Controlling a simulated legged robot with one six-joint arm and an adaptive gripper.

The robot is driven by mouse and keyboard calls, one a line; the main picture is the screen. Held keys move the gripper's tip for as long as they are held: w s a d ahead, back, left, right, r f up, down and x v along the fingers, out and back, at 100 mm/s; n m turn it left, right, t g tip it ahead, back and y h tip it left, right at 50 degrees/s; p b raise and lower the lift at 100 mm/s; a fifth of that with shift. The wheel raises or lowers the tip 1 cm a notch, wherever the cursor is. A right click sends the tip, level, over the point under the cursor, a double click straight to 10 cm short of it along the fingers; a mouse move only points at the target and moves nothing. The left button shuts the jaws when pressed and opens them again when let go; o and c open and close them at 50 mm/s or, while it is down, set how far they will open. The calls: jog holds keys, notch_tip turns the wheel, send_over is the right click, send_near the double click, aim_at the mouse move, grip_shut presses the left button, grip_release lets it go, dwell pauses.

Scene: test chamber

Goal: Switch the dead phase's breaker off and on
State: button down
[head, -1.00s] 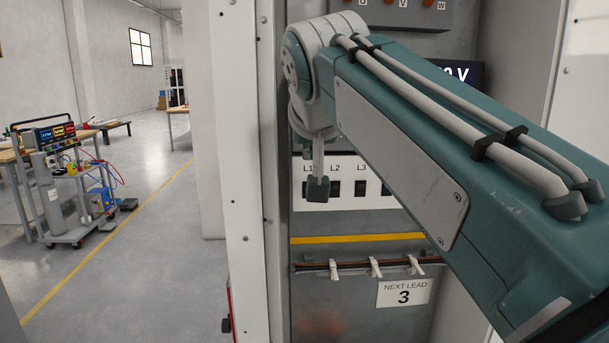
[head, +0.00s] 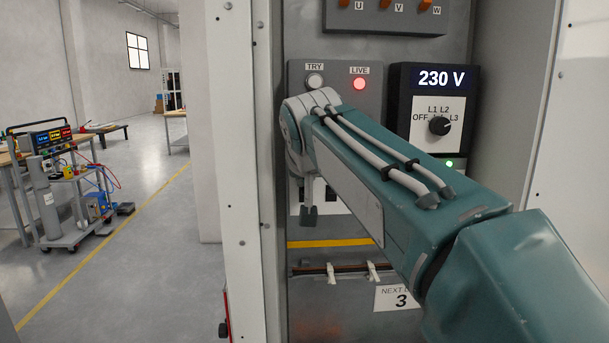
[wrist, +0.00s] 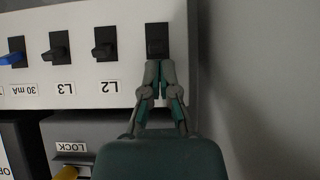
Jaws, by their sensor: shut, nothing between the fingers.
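My gripper (wrist: 158,66) is shut and empty, its tips just at the label-side edge of the end black breaker (wrist: 157,38) in the upside-down wrist view. That breaker's label is hidden behind the fingers; it sits beside L2. No lever clearly sticks out of it. The L2 breaker (wrist: 104,43) and L3 breaker (wrist: 58,47) have levers standing out. A blue lever (wrist: 12,58) marked 30 mA is at the left edge. In the head view my gripper (head: 310,214) hangs before the white breaker panel (head: 336,204), mostly hidden by my arm.
A meter (head: 441,78) reads 230 V, with a selector knob (head: 439,126). The LIVE lamp (head: 359,84) glows red beside the TRY button (head: 314,80). Orange parts (head: 385,5) marked U, V, W sit above. The cabinet's side wall (wrist: 250,90) is close to my gripper.

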jog(key=shift+s+f+t, duration=0.2)
jog(key=shift+s+t, duration=0.05)
jog(key=shift+t, duration=0.5)
jog(key=shift+s+f+t, duration=0.2)
jog(key=shift+s+t, duration=0.05)
jog(key=shift+t, duration=0.5)
jog(key=shift+s+f, duration=0.2)
jog(key=shift+f, duration=0.15)
dwell(0.3)
jog(key=shift+s+f, duration=0.1)
jog(key=shift+f, duration=0.1)
jog(key=shift+r, duration=0.1)
jog(key=shift+r, duration=0.7)
